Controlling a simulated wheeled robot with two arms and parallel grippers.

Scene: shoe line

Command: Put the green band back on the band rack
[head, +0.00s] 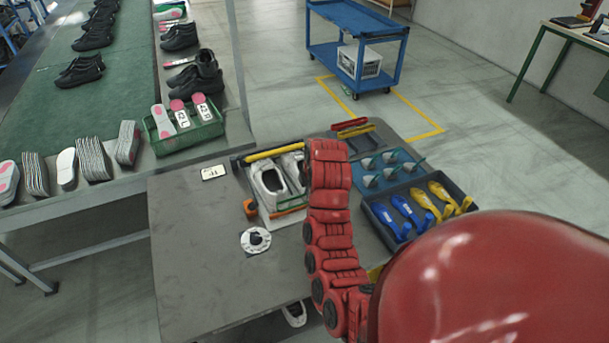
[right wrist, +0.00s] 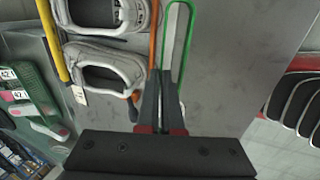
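The green band (right wrist: 188,30) is a long narrow loop in the right wrist view, stretching away from my right gripper (right wrist: 162,78). The gripper's dark fingers are close together and appear shut on the near end of the band; the exact contact is partly hidden. In the head view the green band (head: 292,203) shows as a thin line beside the white shoes (head: 268,187), and my red right arm hides the gripper. A rack with red and yellow bars (head: 352,127), perhaps the band rack, stands behind my arm. My left gripper is out of view.
A yellow bar (head: 275,152) lies behind the shoes. A blue tray (head: 383,170) and a dark crate (head: 378,214) of blue and yellow pieces stand to the right.

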